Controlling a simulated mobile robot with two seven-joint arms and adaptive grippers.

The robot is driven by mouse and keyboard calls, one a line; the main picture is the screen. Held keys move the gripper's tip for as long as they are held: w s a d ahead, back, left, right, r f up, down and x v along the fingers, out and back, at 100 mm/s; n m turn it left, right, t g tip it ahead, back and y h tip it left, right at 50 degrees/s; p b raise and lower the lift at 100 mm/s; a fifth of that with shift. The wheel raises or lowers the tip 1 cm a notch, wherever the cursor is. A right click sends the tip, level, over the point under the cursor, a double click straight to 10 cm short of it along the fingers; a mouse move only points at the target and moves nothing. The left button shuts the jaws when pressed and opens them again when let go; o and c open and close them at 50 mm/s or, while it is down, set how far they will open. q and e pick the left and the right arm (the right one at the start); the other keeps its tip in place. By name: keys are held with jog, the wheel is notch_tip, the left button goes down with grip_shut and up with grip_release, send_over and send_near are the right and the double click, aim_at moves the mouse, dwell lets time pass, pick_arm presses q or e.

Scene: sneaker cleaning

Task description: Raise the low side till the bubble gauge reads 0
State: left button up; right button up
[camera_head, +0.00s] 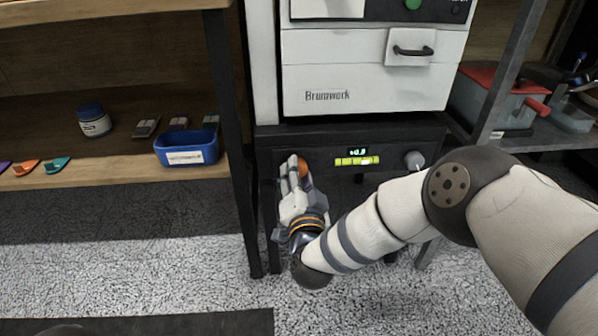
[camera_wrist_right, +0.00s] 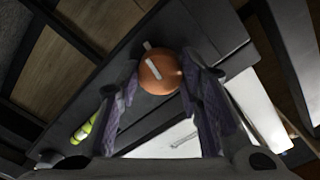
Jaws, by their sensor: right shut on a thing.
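The bubble gauge (camera_head: 357,161) is a yellow-green vial on the front of the black stand (camera_head: 330,180) under the white machine. A small lit display (camera_head: 357,152) above it starts with a plus sign; its digits are too small to be sure of. The pale bubble seems right of the middle. An orange knob (camera_head: 303,169) is at the stand's left and a grey knob (camera_head: 414,160) at its right. My right gripper (camera_head: 297,166) is shut on the orange knob (camera_wrist_right: 160,73), its fingers on either side. The gauge also shows in the wrist view (camera_wrist_right: 86,129). My left gripper is out of view.
The white machine (camera_head: 365,85) with a black handle rests on the stand. A blue bin (camera_head: 187,148) and a jar (camera_head: 94,120) sit on the left wooden shelf. A red-lidded box (camera_head: 490,95) is on the right rack. The floor in front is clear.

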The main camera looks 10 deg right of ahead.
jog(key=m, duration=0.5)
jog(key=shift+s+a+m+p, duration=0.1)
jog(key=shift+m+p, duration=0.25)
jog(key=shift+m, duration=0.35)
jog(key=o, duration=1.2)
jog(key=shift+c, duration=0.2)
jog(key=s, duration=1.2)
